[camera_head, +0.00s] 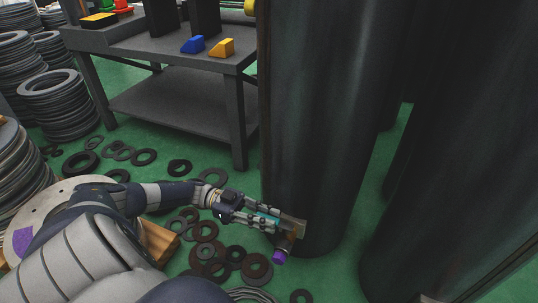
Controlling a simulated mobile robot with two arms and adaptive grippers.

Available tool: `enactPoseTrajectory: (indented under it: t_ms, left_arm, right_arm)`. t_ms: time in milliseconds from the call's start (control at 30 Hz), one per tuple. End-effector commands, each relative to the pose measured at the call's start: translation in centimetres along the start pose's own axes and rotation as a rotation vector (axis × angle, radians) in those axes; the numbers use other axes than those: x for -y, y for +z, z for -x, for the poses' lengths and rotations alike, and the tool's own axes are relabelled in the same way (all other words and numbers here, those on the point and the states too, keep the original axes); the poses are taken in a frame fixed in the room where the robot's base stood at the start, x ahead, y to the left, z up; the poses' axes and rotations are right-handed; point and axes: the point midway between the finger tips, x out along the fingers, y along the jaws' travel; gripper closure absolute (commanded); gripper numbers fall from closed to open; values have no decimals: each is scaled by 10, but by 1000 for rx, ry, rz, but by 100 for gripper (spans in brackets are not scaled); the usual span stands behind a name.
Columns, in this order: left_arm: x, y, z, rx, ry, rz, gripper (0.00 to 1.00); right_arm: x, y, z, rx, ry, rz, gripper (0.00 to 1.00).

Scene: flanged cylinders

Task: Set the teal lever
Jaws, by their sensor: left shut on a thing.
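My left arm comes in from the lower left, and its gripper (262,216) is beside the lower part of a large dark cylinder. A small teal piece, the teal lever (267,211), shows between the fingers, and the gripper is shut on it. Much of the lever is hidden by the fingers. A brown fitting (292,226) sits at the fingertips against the dark cylinder (318,130), with a purple end (279,257) pointing down. My right gripper is not in view.
A grey workbench (190,68) stands behind, with a blue block (193,44) and a yellow block (222,48). Stacks of rings (55,103) stand at the left. Loose rings (205,231) litter the green floor around my arm. More dark cylinders (455,150) stand at the right.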

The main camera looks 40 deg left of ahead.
Motion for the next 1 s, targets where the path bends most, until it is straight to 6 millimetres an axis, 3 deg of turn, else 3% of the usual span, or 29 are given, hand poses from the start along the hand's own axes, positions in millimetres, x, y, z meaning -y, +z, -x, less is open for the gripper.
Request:
enactPoseTrajectory:
  t_ms: [67, 100, 200, 667, 1000]
  left_arm:
    - [1, 0, 0, 2, -2, -1, 100]
    - [1, 0, 0, 2, -2, -1, 78]
    - [1, 0, 0, 1, -3, -1, 60]
    - [2, 0, 6, 2, -4, -2, 60]
    - [1, 1, 55, 2, -4, -1, 60]
  right_arm:
    - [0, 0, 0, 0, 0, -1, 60]
    - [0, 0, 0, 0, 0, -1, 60]
    - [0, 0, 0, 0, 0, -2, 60]
    - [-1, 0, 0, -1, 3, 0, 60]
    - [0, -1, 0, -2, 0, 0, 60]
